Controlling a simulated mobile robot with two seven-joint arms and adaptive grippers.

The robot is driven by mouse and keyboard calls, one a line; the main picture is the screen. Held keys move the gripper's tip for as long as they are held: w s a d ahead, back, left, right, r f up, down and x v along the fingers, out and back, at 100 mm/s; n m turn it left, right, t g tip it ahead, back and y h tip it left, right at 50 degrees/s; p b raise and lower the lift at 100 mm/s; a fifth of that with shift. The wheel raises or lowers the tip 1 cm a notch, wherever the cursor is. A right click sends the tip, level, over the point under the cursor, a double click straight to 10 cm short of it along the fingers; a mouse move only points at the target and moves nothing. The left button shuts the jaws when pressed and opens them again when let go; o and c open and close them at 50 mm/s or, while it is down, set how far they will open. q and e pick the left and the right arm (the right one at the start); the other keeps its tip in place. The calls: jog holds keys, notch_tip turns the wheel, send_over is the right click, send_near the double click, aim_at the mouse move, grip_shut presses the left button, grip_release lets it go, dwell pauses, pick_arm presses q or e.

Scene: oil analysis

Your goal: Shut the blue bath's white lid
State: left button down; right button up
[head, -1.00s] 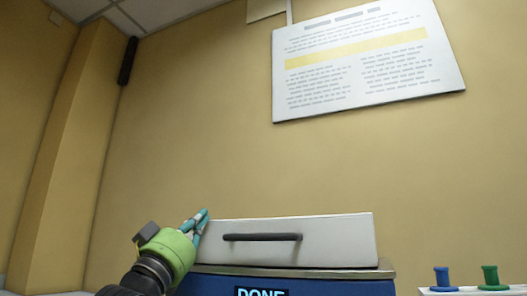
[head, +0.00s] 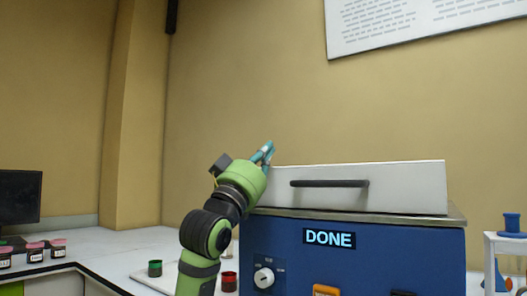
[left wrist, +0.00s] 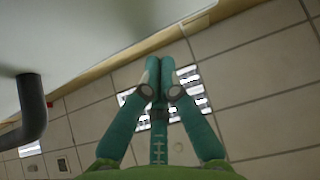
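The blue bath (head: 375,255) stands on the bench at right of centre in the head view, with a lit "DONE" display. Its white lid (head: 405,190) lies level on the metal rim, and I see no clear gap between them. A dark bar handle (head: 330,184) runs across the lid's front; it also shows in the left wrist view (left wrist: 33,105). My left gripper (head: 266,150) is just beyond the lid's left end, fingertips slightly above its top edge. The left wrist view shows its fingertips (left wrist: 160,75) together with nothing between them. My right gripper is out of view.
A green jar (head: 155,268) and a red jar (head: 229,281) stand left of the bath. A white rack (head: 503,240) with a blue piece stands at right.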

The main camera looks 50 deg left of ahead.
pick_arm(q)
jog(key=b+v, duration=0.2)
jog(key=v, duration=0.7)
jog(key=shift+s+d+r, duration=0.2)
jog(key=shift+s, duration=0.3)
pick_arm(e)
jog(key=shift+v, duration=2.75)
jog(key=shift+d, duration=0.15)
